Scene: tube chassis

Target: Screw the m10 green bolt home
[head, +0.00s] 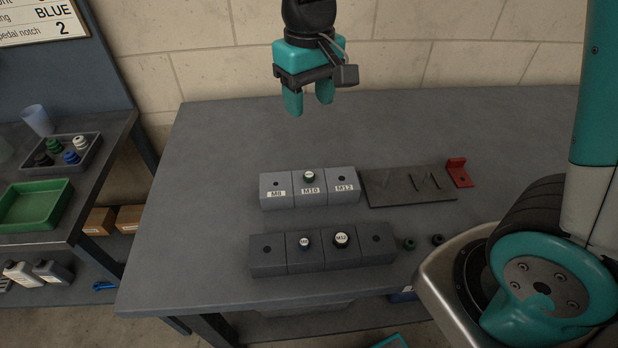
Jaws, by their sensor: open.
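The green-rimmed bolt with a pale top (309,177) stands upright in the hole of the M10 block (312,198), the middle of three light grey blocks. How deep its thread sits cannot be seen. My gripper (309,103) hangs fingers down above the far part of the table, open and empty. In the picture it is above the M10 block and apart from the bolt.
The M8 block (275,201) and M12 block (344,194) flank it, holes empty. A dark rack (268,264) in front holds M8 and M12 bolts. A dark plate (385,200) and red bracket (458,173) lie right. The table's left side is clear.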

